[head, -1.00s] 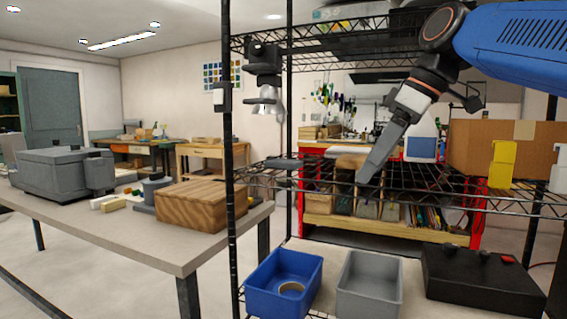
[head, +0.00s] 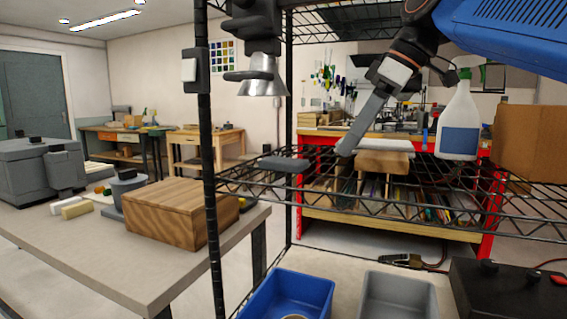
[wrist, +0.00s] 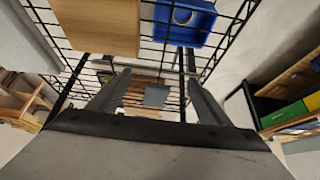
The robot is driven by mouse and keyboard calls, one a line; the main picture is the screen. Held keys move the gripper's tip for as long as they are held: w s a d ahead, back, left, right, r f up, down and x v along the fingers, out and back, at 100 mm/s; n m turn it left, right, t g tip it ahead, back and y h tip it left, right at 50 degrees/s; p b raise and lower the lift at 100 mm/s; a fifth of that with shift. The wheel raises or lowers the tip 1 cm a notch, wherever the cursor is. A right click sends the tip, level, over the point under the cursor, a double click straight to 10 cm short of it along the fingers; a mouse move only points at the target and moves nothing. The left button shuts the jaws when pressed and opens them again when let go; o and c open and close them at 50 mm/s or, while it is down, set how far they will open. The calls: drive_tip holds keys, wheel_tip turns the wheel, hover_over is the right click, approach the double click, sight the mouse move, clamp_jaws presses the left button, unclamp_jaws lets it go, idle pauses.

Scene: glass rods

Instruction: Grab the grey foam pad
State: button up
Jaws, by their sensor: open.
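The grey foam pad (head: 284,163) lies flat at the left end of the wire shelf, near the rear black post. My gripper (head: 346,148) is to its right in the head view, pointing down and left, with a visible gap between them. In the wrist view my gripper (wrist: 158,80) shows two fingers spread apart with nothing held. A small grey patch between them, apparently the pad (wrist: 157,95), lies beyond the fingers.
A spray bottle (head: 459,125) and a cardboard box (head: 530,143) stand on the shelf at the right. The black post (head: 211,200) stands left of the pad. A lamp (head: 262,78) hangs above it. A blue bin (head: 290,298) and a grey bin (head: 397,297) are below.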

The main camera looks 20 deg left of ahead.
approach(285, 160)
drive_tip(key=x, duration=0.3)
drive_tip(key=shift+w, duration=0.1)
drive_tip(key=shift+x, duration=2.6)
drive_tip(key=c, duration=1.1)
